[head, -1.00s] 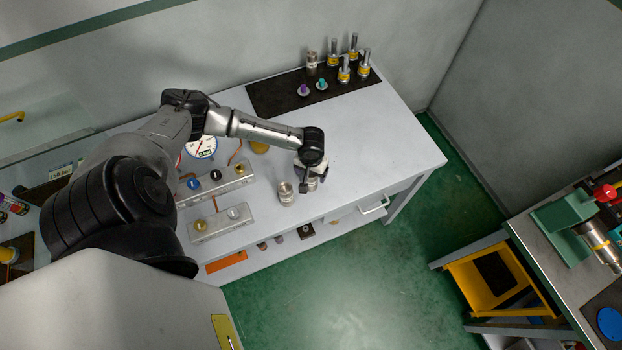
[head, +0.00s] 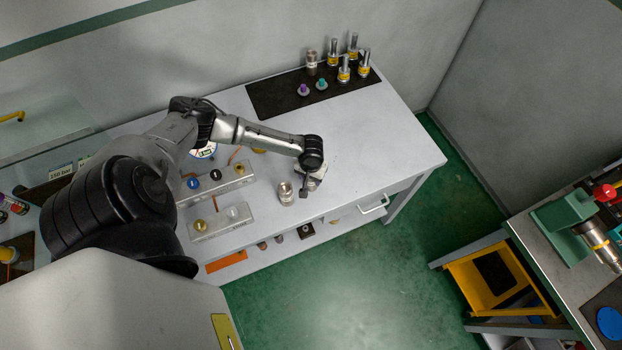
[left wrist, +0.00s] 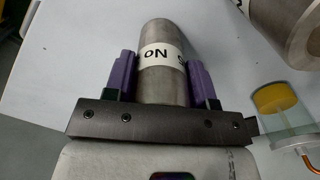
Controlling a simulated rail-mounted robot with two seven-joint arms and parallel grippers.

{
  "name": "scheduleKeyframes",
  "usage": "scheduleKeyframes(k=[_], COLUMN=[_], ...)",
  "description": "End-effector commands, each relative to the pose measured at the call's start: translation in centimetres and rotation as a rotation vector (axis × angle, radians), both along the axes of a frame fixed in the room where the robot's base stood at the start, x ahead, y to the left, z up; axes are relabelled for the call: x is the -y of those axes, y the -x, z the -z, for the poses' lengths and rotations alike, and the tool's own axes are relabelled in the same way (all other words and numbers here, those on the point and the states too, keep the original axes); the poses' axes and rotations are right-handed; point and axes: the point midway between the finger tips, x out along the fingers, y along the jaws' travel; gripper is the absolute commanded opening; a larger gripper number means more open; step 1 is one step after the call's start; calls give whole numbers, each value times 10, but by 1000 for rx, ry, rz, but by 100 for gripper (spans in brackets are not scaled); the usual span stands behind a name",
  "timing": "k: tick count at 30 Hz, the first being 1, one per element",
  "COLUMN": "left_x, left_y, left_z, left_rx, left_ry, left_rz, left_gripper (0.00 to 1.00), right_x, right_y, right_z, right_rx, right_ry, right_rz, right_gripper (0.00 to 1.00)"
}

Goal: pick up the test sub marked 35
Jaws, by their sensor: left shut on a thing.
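My left gripper (head: 308,189) is over the front part of the white bench. In the left wrist view its purple fingers are shut on a grey metal cylinder (left wrist: 164,85) with a white label band, one finger on each side. The label shows "No" and part of another character; its number cannot be read. In the head view the gripper mostly hides this cylinder. Another metal cylinder (head: 286,194) stands on the bench just left of the gripper; a large metal cylinder also shows at the upper right of the left wrist view (left wrist: 285,25). My right gripper is not in view.
Manifold blocks with knobs (head: 217,184) lie left of the gripper. A black mat (head: 270,97) at the back holds several yellow-banded metal pieces and a labelled cylinder (head: 311,62). A yellow-capped clear cup (left wrist: 275,97) is near the gripper. The bench's right side is clear.

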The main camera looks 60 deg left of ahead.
Motion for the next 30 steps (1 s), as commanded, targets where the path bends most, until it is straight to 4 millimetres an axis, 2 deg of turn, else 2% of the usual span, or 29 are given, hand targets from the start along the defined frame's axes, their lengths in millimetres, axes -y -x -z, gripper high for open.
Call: scheduleKeyframes(k=[1,12,23,30], left_x=[0,0,0,-1], left_y=[0,-1,-1,-1], left_z=[0,-1,-6,-34], left_rx=[0,2,3,4], left_ry=[0,0,0,-2], left_rz=[0,0,0,1], left_gripper=[39,5,5,5], right_x=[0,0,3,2], right_y=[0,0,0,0], right_z=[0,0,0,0], right_rx=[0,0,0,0], right_ry=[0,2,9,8], right_rz=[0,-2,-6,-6], right_gripper=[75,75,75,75])
